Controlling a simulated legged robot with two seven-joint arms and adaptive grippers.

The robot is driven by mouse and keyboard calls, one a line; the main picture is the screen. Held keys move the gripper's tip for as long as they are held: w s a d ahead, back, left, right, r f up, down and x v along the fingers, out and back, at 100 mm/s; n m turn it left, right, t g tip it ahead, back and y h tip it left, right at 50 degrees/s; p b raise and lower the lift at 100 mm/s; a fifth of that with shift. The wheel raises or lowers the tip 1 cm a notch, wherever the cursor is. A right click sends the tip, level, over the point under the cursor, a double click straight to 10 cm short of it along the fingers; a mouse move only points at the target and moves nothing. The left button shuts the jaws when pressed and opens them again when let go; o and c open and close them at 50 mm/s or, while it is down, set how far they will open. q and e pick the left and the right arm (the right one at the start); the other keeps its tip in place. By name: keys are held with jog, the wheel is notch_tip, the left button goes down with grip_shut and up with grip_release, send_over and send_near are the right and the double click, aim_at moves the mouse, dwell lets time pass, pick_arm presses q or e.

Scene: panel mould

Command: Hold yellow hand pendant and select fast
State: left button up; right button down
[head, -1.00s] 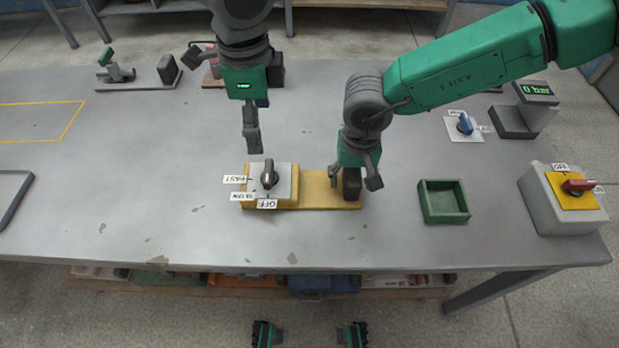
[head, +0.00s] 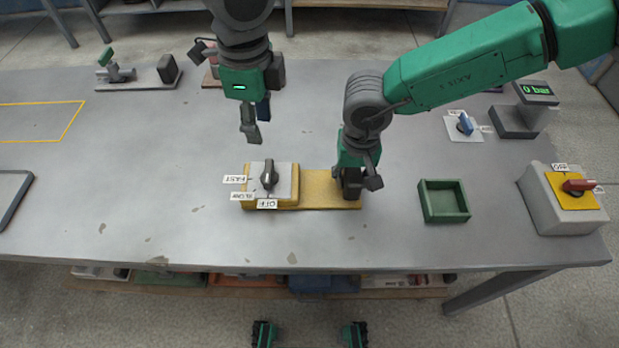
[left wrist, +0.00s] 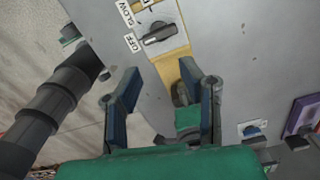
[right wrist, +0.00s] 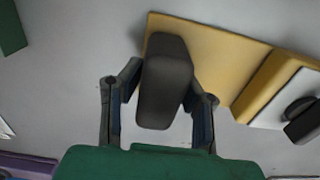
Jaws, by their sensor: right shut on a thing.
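The yellow hand pendant (head: 318,204) lies on the grey table. Its grey plate carries a black selector knob (head: 269,176) with labels FAST, SLOW and OFF beside it; the knob and labels also show in the left wrist view (left wrist: 158,33). A black grip block (right wrist: 165,82) stands on the pendant's right end. My right gripper (head: 358,184) is shut on that block, its fingers on either side. My left gripper (head: 250,124) is open and empty, above and behind the knob, apart from it.
A green tray (head: 444,202) stands right of the pendant. A grey box with a red switch (head: 578,187) is at the far right, with a blue valve (head: 464,125) and a pressure display (head: 537,91) behind.

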aim_at(268, 170)
pick_arm(q)
notch_tip(268, 170, down, 14)
jog(key=m, duration=1.6)
jog(key=shift+r, duration=0.2)
grip_shut()
